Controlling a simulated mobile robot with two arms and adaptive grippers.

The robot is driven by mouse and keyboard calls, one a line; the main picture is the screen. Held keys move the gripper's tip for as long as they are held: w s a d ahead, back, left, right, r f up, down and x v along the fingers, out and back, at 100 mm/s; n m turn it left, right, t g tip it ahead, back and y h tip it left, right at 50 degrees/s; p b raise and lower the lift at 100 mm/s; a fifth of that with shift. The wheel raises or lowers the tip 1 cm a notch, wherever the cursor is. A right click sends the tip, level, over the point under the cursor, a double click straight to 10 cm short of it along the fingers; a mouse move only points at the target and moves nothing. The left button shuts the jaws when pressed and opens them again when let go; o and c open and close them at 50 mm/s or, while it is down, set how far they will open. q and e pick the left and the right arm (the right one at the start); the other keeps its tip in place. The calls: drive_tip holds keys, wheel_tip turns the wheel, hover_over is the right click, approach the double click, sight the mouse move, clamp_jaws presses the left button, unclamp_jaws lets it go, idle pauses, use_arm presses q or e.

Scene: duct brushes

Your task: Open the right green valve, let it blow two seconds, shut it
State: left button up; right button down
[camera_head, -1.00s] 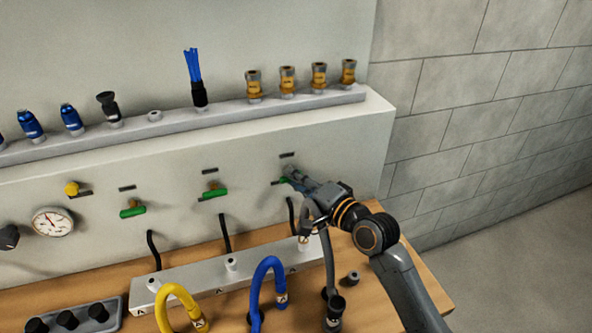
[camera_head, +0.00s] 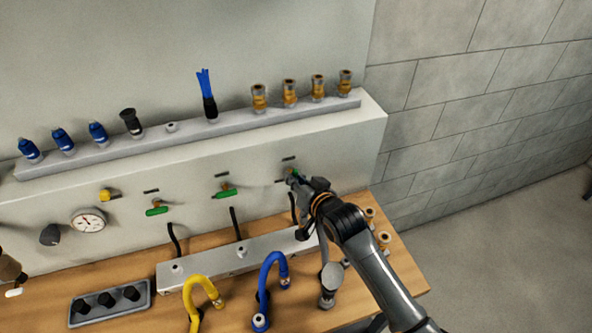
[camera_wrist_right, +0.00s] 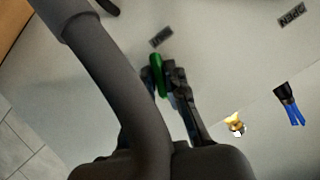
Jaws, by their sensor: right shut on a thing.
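The right green valve (camera_head: 293,172) is on the front of the pale panel, partly hidden by my right gripper (camera_head: 297,179). In the right wrist view its green handle (camera_wrist_right: 156,75) lies between the dark fingers of my right gripper (camera_wrist_right: 165,85), which is shut on it. In the head view the handle now looks close to upright. The middle green valve (camera_head: 225,192) and the left green valve (camera_head: 157,209) have handles lying roughly level. I cannot see from these frames whether air is flowing.
A yellow valve (camera_head: 106,195) and a gauge (camera_head: 88,221) are to the left. A yellow hose (camera_head: 205,285) and a blue hose (camera_head: 270,262) rise from the bench (camera_head: 235,310). The shelf (camera_head: 240,122) above holds brass fittings (camera_head: 259,99) and a blue brush (camera_head: 206,88).

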drive_tip(key=shift+a+n+h+p, duration=0.15)
drive_tip(key=shift+n+h+p, duration=0.65)
drive_tip(key=shift+n, duration=0.4)
drive_tip(key=c, duration=1.4)
unclamp_jaws()
drive_tip(key=shift+s, duration=0.1)
drive_tip(key=v, duration=1.2)
drive_tip(key=shift+s+f, duration=0.1)
drive_tip(key=shift+f, duration=0.15)
drive_tip(key=shift+a, duration=0.1)
